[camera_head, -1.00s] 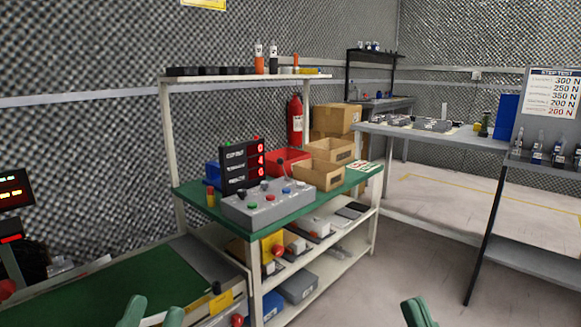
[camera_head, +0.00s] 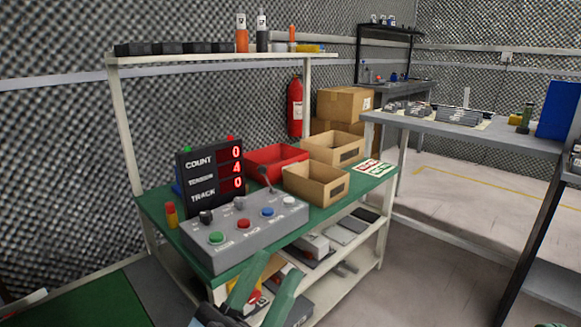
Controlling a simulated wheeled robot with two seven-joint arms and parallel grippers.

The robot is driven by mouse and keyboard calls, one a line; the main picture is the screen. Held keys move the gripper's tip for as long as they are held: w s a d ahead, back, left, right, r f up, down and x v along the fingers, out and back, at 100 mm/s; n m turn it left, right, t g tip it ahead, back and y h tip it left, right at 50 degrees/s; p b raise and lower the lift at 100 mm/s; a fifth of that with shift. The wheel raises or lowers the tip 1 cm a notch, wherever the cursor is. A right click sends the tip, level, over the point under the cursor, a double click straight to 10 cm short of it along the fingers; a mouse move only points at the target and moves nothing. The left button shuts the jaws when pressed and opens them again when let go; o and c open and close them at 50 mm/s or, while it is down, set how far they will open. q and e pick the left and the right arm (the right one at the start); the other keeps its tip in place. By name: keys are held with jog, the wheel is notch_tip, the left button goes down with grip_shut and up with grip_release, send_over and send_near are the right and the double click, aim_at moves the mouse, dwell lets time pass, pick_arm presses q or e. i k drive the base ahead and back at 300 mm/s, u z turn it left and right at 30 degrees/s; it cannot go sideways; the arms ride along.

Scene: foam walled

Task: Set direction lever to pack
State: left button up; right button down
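A grey control box (camera_head: 248,236) sits on the green top of the white-framed bench. A thin lever with a dark knob (camera_head: 264,172) stands up at its back right; it looks close to upright, and I cannot read its label. The box also has a green button (camera_head: 216,238), a red button (camera_head: 243,224), a blue button (camera_head: 267,212) and small dark and grey knobs. My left gripper (camera_head: 276,260) is open and empty, in front of and below the box's front edge, apart from the lever. Only a sliver at the bottom right edge may be my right gripper (camera_head: 552,325).
A black display (camera_head: 212,170) reading COUNT, TENSION and TRACK stands behind the box. A red bin (camera_head: 275,161) and cardboard boxes (camera_head: 316,184) stand behind and right of the lever. A shelf (camera_head: 215,57) with bottles hangs above. Floor to the right is clear.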

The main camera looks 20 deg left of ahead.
aim_at(263, 169)
jog(key=u, duration=0.65)
jog(key=i, duration=1)
jog(key=u, duration=0.9)
